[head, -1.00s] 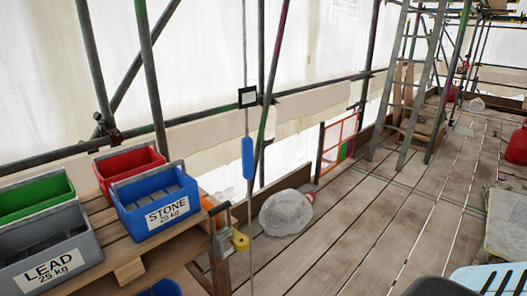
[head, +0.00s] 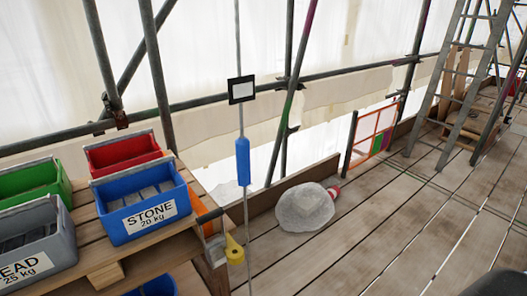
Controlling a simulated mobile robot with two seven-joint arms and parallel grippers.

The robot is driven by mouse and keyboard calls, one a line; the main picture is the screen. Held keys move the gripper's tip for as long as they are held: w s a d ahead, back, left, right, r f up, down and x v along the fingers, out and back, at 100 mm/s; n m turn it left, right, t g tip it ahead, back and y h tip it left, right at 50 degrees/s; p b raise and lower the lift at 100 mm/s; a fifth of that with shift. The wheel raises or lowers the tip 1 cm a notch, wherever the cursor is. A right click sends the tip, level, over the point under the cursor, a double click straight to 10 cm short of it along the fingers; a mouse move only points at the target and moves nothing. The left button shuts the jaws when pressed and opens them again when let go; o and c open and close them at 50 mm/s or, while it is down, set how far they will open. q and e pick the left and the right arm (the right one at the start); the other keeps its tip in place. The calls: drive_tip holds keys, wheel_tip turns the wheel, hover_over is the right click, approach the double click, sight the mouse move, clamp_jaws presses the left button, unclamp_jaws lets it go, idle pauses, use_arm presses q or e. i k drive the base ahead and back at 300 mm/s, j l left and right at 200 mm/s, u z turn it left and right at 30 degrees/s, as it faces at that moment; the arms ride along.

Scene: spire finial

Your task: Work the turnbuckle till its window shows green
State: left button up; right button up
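The turnbuckle appears as a blue cylindrical body (head: 243,161) on a thin, near-vertical grey rod, left of centre in the head view. Above it on the same line is a small black-framed window (head: 242,90). Its face looks pale white or grey, with no green visible in it. A yellow piece (head: 234,250) sits low by the rod, beside the pallet stack. Neither of my grippers can be made out in this view. A dark rounded shape at the bottom right edge is too cropped to tell.
Blue STONE bin (head: 142,203), red bin (head: 122,152), green bin (head: 32,182) and grey LEAD bin (head: 32,243) stand on wooden pallets at the left. Scaffold poles stand behind the rod.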

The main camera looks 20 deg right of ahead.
sight(243, 154)
drive_tip(key=i+l, duration=0.2)
drive_tip(key=l, duration=0.15)
drive_tip(key=i+l, duration=0.15)
drive_tip(key=l, duration=0.2)
drive_tip(key=i+l, duration=0.2)
drive_tip(key=l+z, duration=0.05)
drive_tip(key=l, duration=0.05)
